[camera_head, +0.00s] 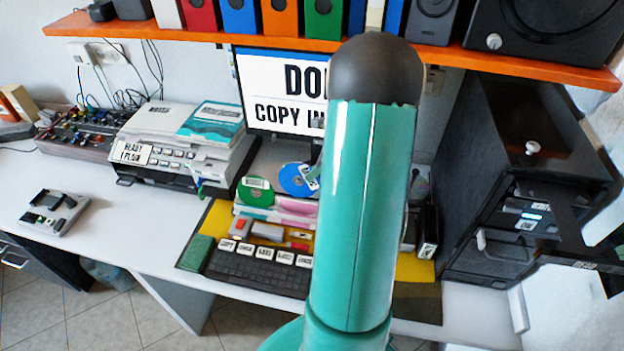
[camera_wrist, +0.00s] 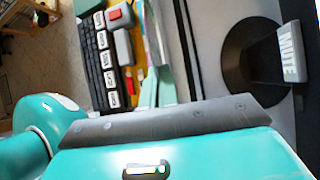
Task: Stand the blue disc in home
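The blue disc (camera_head: 293,180) shows in the head view, its face toward the camera, behind the keyboard and just left of my arm. A pale label and a teal-grey piece, perhaps a finger of mine, overlap its right edge. In the wrist view my gripper (camera_wrist: 157,88) shows as close-set teal strips above its grey mount. The narrow gap between them does not show clearly whether they grip the disc. I cannot make out the disc's face there. My arm hides much of the middle of the head view. I cannot make out a place marked home.
A green disc (camera_head: 255,191) stands just left of the blue one, above pale and pink holders (camera_head: 296,207). The labelled keyboard (camera_head: 258,270) lies in front. A monitor (camera_head: 282,90) stands behind, a printer (camera_head: 180,150) left, a dark cabinet (camera_head: 520,130) right. An orange shelf (camera_head: 200,38) hangs above.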

